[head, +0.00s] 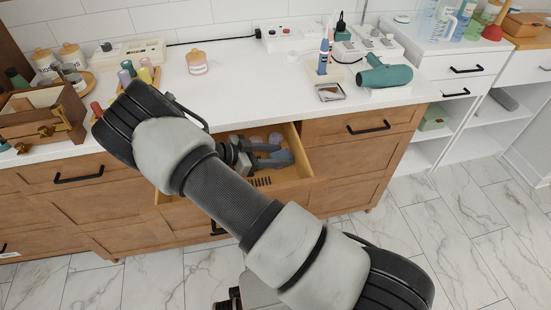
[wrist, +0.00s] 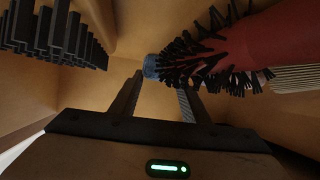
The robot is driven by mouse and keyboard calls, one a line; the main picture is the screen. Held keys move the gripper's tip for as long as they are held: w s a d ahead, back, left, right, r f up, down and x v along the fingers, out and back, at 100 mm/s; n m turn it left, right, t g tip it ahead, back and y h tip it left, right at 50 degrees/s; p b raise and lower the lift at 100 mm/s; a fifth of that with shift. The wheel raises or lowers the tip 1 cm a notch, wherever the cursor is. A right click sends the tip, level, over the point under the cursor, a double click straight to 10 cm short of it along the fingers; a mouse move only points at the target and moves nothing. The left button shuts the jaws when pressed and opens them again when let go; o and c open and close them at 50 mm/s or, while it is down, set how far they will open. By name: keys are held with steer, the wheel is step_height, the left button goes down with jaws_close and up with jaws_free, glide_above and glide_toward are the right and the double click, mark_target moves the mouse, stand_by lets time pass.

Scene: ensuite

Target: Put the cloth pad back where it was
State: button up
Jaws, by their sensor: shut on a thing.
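My gripper (wrist: 160,85) reaches down into the open wooden drawer (head: 307,160). Its two dark fingers stand some way apart in the wrist view, and the thing between them is not clear against the tan background. I cannot make out the cloth pad for certain in either view. In the wrist view a round brush (wrist: 205,58) with black bristles and a red handle lies just beyond the fingertips. Its bluish end shows between and ahead of them. In the head view my arm covers much of the drawer's left side.
A black comb-like thing (wrist: 52,35) is at the left in the wrist view. On the white counter stand a teal hair dryer (head: 385,76), a small tray (head: 330,92), a lidded jar (head: 197,63) and a wooden box (head: 40,115).

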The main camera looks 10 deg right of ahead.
steer(key=o, duration=1)
steer(key=shift+s+a+f, duration=0.1)
steer(key=shift+a+f, duration=0.05)
steer(key=shift+f, duration=0.25)
steer(key=shift+r, duration=0.1)
steer(key=shift+p, duration=0.5)
steer(key=v, duration=1.1)
steer(key=shift+a, duration=0.55)
